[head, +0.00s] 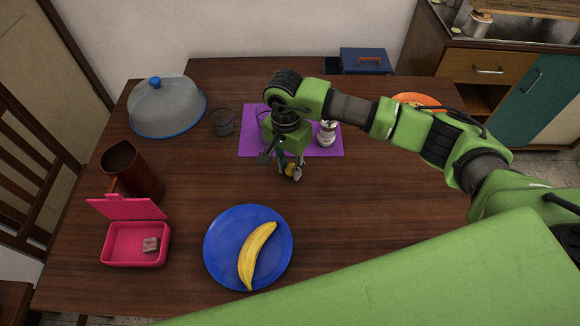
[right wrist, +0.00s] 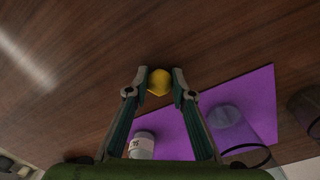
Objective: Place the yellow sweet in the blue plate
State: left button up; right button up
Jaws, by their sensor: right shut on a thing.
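The yellow sweet (right wrist: 160,82) is between the fingertips of my right gripper (right wrist: 159,80) in the right wrist view. In the head view my right gripper (head: 290,172) points down near the front edge of the purple mat, shut on the sweet (head: 290,170), which is partly hidden by the fingers. The blue plate (head: 222,232) is on the table, in front and to the left of my right gripper. A banana (head: 256,256) lies on the plate. My left gripper is not in view.
An open pink lunch box (head: 135,258) holding a small block stands left of the plate. A brown jug (head: 133,172), grey cloche (head: 168,108), glass (head: 222,121) and can (head: 327,133) stand further back. The purple mat (head: 252,142) lies behind my gripper. Table between gripper and plate is clear.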

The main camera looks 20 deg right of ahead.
jog(key=shift+f, duration=0.2)
jog(key=o, duration=0.9)
jog(key=shift+o, duration=0.2)
jog(key=shift+r, duration=0.1)
